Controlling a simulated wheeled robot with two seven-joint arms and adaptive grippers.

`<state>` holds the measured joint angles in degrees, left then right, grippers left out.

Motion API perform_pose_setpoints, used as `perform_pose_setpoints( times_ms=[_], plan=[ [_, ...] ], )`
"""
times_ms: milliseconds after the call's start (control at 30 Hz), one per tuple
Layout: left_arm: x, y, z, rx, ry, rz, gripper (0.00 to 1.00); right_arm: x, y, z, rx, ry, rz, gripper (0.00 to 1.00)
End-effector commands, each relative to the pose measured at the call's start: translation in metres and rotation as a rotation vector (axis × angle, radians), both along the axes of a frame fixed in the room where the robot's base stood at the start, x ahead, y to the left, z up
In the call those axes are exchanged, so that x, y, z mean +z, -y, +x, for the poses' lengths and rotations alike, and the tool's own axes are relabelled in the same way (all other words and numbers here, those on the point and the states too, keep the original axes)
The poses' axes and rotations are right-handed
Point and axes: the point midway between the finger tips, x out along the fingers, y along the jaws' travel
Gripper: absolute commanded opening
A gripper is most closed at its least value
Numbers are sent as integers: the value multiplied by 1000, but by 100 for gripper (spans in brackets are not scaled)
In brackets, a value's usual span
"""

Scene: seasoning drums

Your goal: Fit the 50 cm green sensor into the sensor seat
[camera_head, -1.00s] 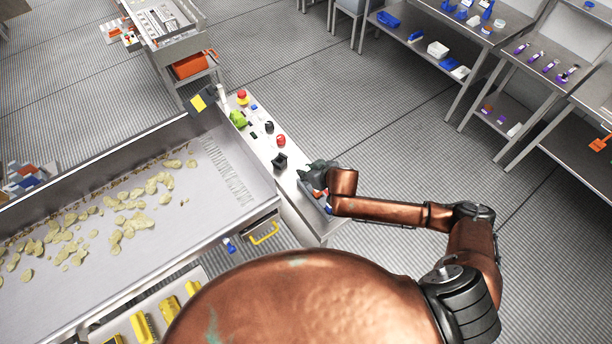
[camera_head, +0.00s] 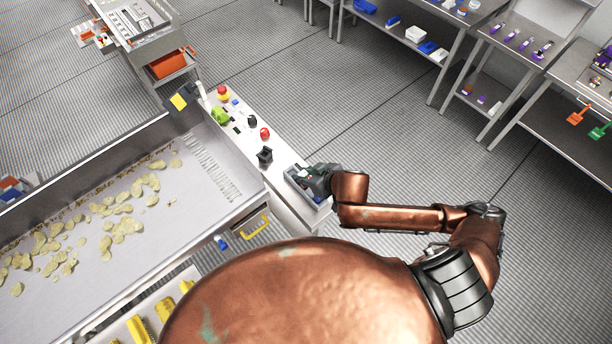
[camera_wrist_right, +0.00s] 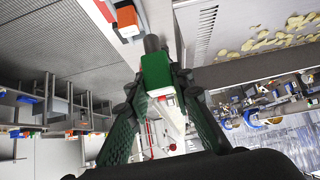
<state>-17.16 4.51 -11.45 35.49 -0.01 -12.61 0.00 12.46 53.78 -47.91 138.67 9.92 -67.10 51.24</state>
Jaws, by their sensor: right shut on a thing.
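My right gripper (camera_head: 314,177) is over the grey tray at the near end of the white panel strip. In the right wrist view its two green fingers (camera_wrist_right: 165,105) are closed on a green block with a dark grey rod-like end, which I take to be the green sensor (camera_wrist_right: 156,70). In the head view the sensor is small and mostly lost against the gripper. A black upright fitting (camera_head: 265,155) stands on the panel to the left of the gripper, apart from it; I cannot tell whether it is the sensor seat. My left gripper is out of view.
The grey tray (camera_head: 290,176) lies under the gripper. An orange-and-white block (camera_wrist_right: 127,20) shows beside the sensor in the wrist view. Red buttons (camera_head: 265,133) and a green part (camera_head: 221,116) sit farther up the panel. A conveyor (camera_head: 195,222) with chips lies left; open floor lies right.

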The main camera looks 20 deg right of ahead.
Motion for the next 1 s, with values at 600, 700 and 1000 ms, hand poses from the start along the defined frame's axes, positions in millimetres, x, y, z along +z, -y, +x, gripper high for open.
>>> perform_pose_setpoints(
  times_ms=[600, 700, 1000],
  plan=[
    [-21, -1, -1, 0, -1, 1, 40, -23, -73, 220, 255, 2, 5, 0],
    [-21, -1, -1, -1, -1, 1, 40, -21, -79, 229, 270, 0, 5, 0],
    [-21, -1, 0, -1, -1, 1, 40, -21, -80, 232, 276, 0, 3, 0]
  ],
)
